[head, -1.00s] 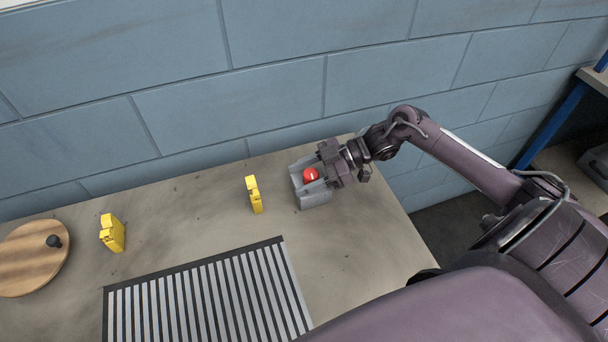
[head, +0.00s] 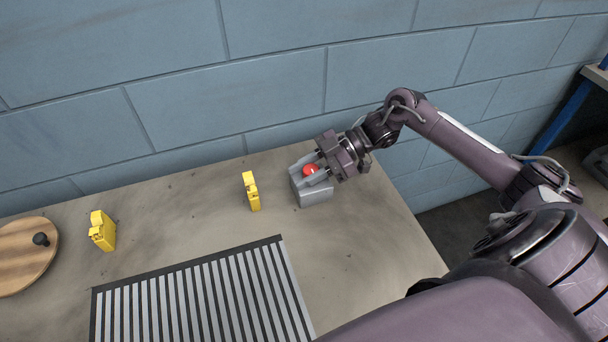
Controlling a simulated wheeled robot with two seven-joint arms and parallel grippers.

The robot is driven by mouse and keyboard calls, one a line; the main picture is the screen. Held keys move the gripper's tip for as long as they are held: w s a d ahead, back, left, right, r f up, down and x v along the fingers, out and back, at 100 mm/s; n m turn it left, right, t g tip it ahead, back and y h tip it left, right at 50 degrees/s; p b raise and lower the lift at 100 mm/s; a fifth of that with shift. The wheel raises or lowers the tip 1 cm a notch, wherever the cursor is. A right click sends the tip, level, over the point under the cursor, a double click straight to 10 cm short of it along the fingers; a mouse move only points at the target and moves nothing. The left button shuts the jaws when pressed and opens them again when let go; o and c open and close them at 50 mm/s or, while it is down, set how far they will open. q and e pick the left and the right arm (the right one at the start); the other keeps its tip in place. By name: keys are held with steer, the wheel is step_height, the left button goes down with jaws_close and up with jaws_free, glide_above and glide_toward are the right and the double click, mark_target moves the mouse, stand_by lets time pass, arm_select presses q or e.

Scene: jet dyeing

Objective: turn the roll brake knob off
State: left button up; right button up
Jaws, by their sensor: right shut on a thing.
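The roll brake knob (head: 311,169) is a small red knob with a pale mark. It sits on top of a grey box (head: 314,195) near the back right of the table. My right gripper (head: 310,170) reaches in from the right, just above the box. Its two fingers lie on either side of the red knob and are shut on it. The fingers hide parts of the knob's sides. My left gripper is not in view.
Two yellow blocks (head: 251,191) (head: 102,231) stand on the table (head: 180,232) to the left. A striped grate (head: 200,300) lies in front. A round wooden board (head: 20,255) with a dark knob is at the far left. A blue block wall (head: 270,70) rises behind.

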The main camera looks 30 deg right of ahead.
mark_target(314, 168)
steer(key=o, duration=1)
steer(key=shift+c, duration=0.2)
steer(key=shift+d, duration=0.1)
steer(key=shift+d+r, duration=0.1)
steer(key=shift+d, duration=0.15)
steer(key=b+v, duration=0.1)
steer(key=v, duration=0.5)
steer(key=shift+s+d, duration=0.1)
steer(key=shift+d, duration=0.1)
steer(key=shift+d+r, duration=0.25)
steer(key=shift+d, duration=0.05)
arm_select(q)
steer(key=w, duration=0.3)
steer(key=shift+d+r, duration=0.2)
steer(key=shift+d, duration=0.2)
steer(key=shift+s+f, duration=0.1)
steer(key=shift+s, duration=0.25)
